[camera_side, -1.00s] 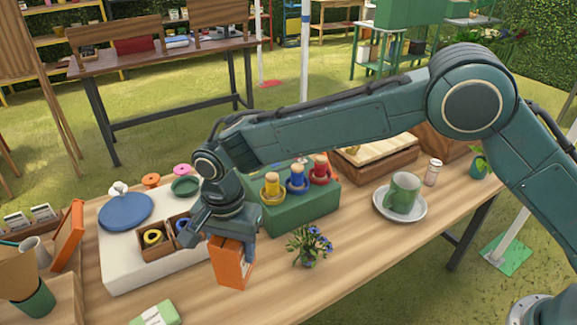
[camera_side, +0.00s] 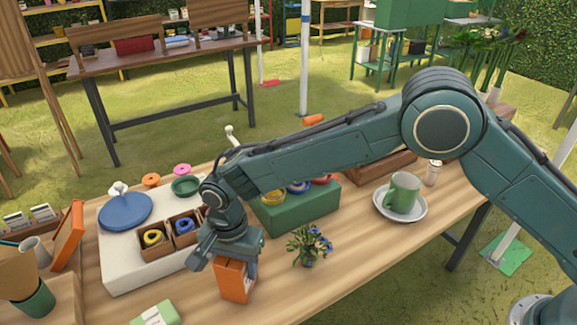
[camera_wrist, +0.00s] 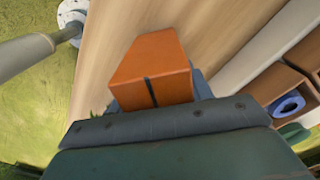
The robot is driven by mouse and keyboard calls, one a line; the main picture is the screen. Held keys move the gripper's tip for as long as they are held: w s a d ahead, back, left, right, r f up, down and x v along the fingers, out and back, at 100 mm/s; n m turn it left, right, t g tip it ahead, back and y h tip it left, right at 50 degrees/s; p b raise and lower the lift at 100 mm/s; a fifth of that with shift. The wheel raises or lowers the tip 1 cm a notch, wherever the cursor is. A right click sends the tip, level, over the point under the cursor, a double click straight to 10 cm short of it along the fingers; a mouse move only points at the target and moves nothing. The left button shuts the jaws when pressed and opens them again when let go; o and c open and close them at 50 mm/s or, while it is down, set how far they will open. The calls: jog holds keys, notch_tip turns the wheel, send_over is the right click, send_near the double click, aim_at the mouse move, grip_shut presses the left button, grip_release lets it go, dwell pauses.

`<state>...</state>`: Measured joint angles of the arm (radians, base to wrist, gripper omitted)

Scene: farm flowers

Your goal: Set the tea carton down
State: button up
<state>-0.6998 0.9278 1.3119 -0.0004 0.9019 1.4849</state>
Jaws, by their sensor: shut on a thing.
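The orange tea carton (camera_side: 233,281) is upright at the front of the wooden table (camera_side: 340,285), between the white board and the flower pot. Its lower edge looks at or very close to the tabletop; I cannot tell if it touches. My gripper (camera_side: 232,262) is above it, shut on its upper part, and the jaws hide its top. In the wrist view the orange carton (camera_wrist: 152,72) sticks out past the dark gripper body (camera_wrist: 165,122), with wood beyond it.
A small flower pot (camera_side: 308,256) stands just right of the carton. The white board (camera_side: 125,275) with small boxes is to the left, and a green block (camera_side: 300,212) is behind. A green-white packet (camera_side: 156,313) lies front left. Bare wood lies to the front right.

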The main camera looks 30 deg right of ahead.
jog(key=shift+f, duration=0.15)
jog(key=o, duration=1)
jog(key=shift+c, duration=0.2)
notch_tip(320, 180, up, 12)
jog(key=shift+r, duration=0.15)
dwell(0.5)
